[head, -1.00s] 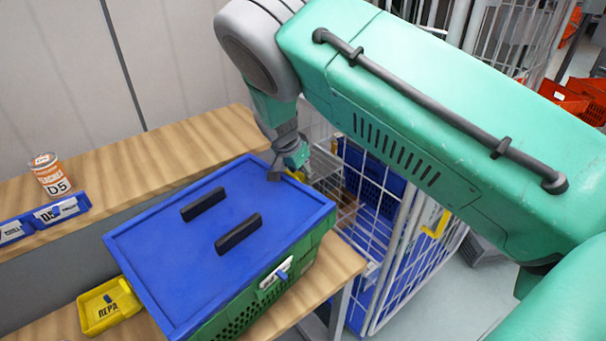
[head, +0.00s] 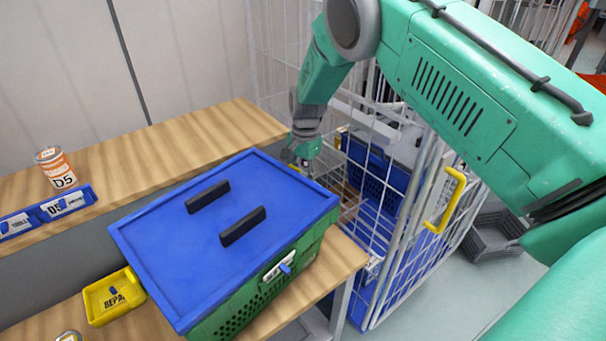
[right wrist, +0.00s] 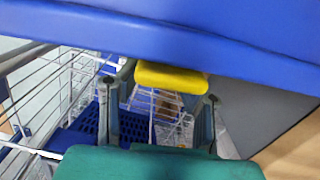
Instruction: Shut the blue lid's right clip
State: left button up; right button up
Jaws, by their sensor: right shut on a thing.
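The blue lid (head: 215,205) with two black handles lies on the green crate (head: 290,270) on the wooden table. A yellow clip (right wrist: 172,78) sits at the lid's edge in the right wrist view. My right gripper (head: 302,160) is at the lid's far right edge. In the right wrist view my right gripper (right wrist: 160,92) has one finger on each side of the yellow clip and is shut on it. In the head view the gripper mostly hides this clip. My left gripper is not in view.
A wire cage trolley (head: 385,215) with a blue crate inside stands right of the table. A yellow bin (head: 112,296) sits left of the green crate. A can (head: 55,168) and blue label holders (head: 45,212) are on the raised shelf at left.

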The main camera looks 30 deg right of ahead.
jog(key=shift+a, duration=0.15)
jog(key=o, duration=1.2)
jog(key=shift+c, duration=0.2)
jog(key=shift+r, duration=0.1)
notch_tip(320, 180, up, 12)
jog(key=d, duration=0.1)
jog(key=shift+w, duration=0.15)
jog(key=shift+f, duration=0.2)
